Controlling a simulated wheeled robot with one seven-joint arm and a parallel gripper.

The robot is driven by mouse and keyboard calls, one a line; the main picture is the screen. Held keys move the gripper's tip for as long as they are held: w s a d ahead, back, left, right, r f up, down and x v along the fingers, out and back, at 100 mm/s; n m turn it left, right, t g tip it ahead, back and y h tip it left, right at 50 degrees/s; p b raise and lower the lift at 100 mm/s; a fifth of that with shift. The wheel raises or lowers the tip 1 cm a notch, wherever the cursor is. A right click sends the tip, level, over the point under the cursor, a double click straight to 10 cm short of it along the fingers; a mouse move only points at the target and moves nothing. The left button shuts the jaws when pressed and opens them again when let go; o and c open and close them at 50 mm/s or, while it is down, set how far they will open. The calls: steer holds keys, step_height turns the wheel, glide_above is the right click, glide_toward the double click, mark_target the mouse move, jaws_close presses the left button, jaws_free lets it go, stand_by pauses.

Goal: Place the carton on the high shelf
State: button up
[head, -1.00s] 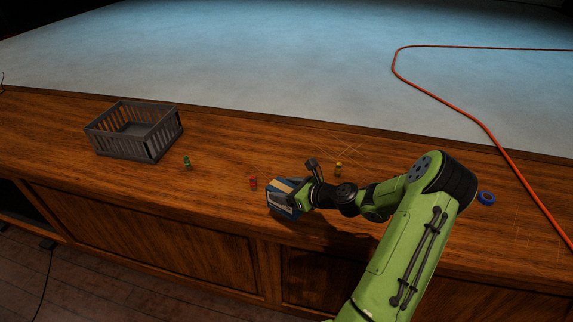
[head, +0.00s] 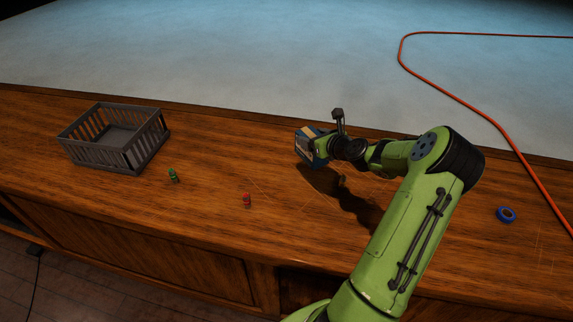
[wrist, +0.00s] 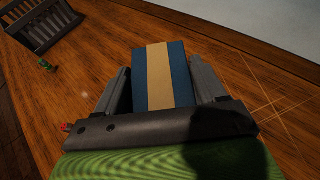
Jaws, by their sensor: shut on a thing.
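The carton (head: 308,145) is a blue box with a tan stripe. My gripper (head: 320,148) is shut on it and holds it above the wooden desk, with a shadow on the desktop below. In the wrist view the carton (wrist: 162,80) sits between the two fingers of my gripper (wrist: 163,88), one on each side. My gripper hides part of the carton in the head view. No high shelf can be made out in these views.
A grey slatted crate (head: 135,160) stands at the left of the desk (head: 210,240). A green small object (head: 173,175) and a red one (head: 247,200) stand between it and my arm. A blue ring (head: 506,214) and an orange cable (head: 480,120) are at the right.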

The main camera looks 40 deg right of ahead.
step_height(320, 180, down, 10)
steer(key=b, duration=0.3)
steer(key=shift+s+a+r, duration=0.1)
steer(key=shift+s+r, duration=0.05)
steer(key=o, duration=1.2)
steer(key=shift+o, duration=0.2)
